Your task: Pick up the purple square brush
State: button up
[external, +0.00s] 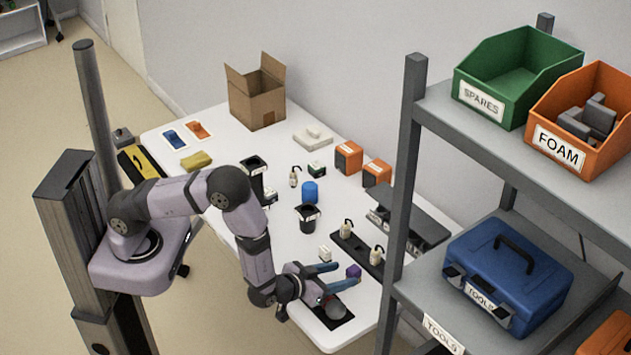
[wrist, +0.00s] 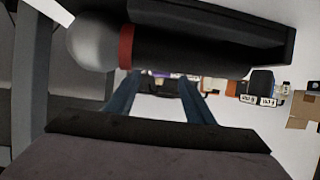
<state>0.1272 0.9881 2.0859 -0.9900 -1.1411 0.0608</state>
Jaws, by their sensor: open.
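A small purple block (external: 353,271), likely the purple square brush, shows near the front right of the white table in the external view. My gripper (external: 346,275) is open, and its blue fingertips are close beside the block. I cannot tell whether the block lies between them or whether they touch it. In the wrist view my two blue fingers (wrist: 160,78) are spread apart, with a small patch of purple (wrist: 158,73) beyond their tips. Bristles or a handle cannot be made out.
A grey ball-headed thing (external: 334,309) on a black mat is below my gripper; its silver head (wrist: 94,42) looms close in the wrist view. Small bottles (external: 376,254) on a black strip stand behind. A grey shelf post (external: 403,180) rises at the right.

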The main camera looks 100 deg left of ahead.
aim_at(350, 271)
jog(key=shift+w+a+p, duration=0.25)
jog(key=shift+a+p, duration=0.05)
jog(key=shift+a, duration=0.1)
jog(key=shift+p+x, duration=0.6)
jog(key=shift+x, duration=1.55)
jog(key=shift+c, duration=0.2)
jog(key=c, duration=1.1)
